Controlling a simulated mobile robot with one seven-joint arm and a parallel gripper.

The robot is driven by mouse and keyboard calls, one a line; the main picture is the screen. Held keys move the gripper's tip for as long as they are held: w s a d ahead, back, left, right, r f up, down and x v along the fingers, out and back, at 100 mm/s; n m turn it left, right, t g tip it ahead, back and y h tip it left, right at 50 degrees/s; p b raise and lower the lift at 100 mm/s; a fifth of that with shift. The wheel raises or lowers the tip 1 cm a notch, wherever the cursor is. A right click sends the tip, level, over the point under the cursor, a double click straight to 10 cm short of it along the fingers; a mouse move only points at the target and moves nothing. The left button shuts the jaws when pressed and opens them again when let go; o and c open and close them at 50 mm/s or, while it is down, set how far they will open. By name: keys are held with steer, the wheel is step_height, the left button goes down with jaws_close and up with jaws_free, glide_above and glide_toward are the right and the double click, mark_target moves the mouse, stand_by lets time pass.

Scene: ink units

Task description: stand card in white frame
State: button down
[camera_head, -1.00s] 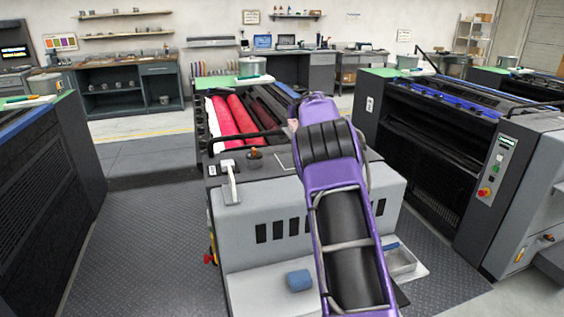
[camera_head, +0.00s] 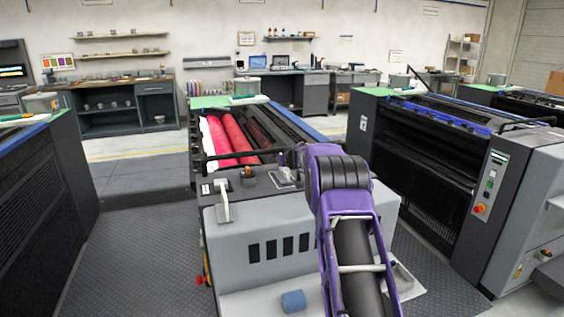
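A small upright white stand (camera_head: 222,202) is at the front left of the grey press top, and I cannot tell whether it is the white frame. A pale flat piece (camera_head: 285,178) lies on or just above the dark top, left of my purple arm. It is too small to tell whether it is the card. My arm reaches forward over the right part of the press. My gripper is hidden behind the arm, so its fingers and anything in them do not show.
The press (camera_head: 255,222) has red rollers (camera_head: 232,138) behind its top. A small dark pot with an orange part (camera_head: 248,174) stands right of the white stand. A blue roll (camera_head: 293,301) lies on the low front ledge. Another press (camera_head: 440,165) stands right.

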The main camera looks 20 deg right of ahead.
steer(key=shift+f, duration=0.15)
steer(key=c, duration=0.9)
jaws_free()
steer(key=shift+c, duration=0.2)
steer(key=shift+s+r, duration=0.1)
steer(key=shift+r, duration=0.15)
steer(key=b+v, duration=0.3)
steer(key=v, duration=0.9)
steer(key=shift+b, duration=0.4)
